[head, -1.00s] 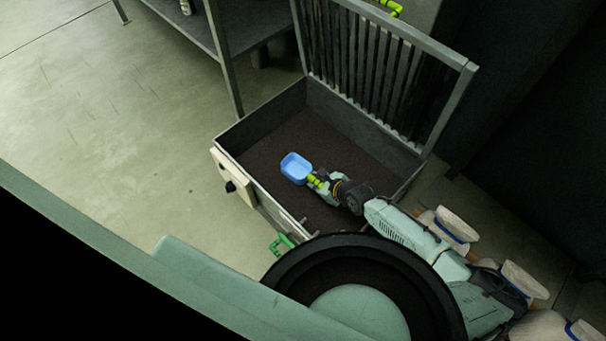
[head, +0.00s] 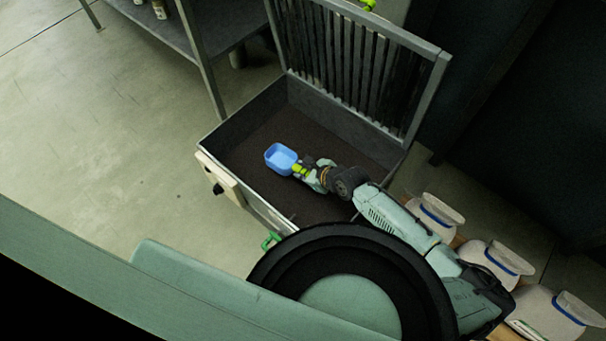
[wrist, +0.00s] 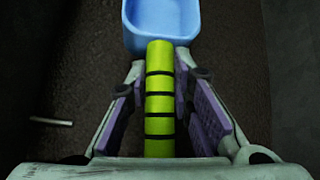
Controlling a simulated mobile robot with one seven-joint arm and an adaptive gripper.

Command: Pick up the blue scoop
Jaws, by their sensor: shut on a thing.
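The blue scoop (head: 281,158) has a blue rectangular bowl and a yellow-green handle with dark bands. My gripper (head: 309,174) is shut on the handle, over the dark floor of an open metal bin (head: 240,128). In the wrist view the scoop's bowl (wrist: 162,22) is at the top. Its banded handle runs down between the purple pads of my gripper (wrist: 160,105). I cannot tell how far the scoop is above the bin floor.
The bin's slatted lid (head: 345,75) stands raised at the back. A grey shelf (head: 222,25) stands behind on the left. Open floor (head: 110,125) lies left of the bin.

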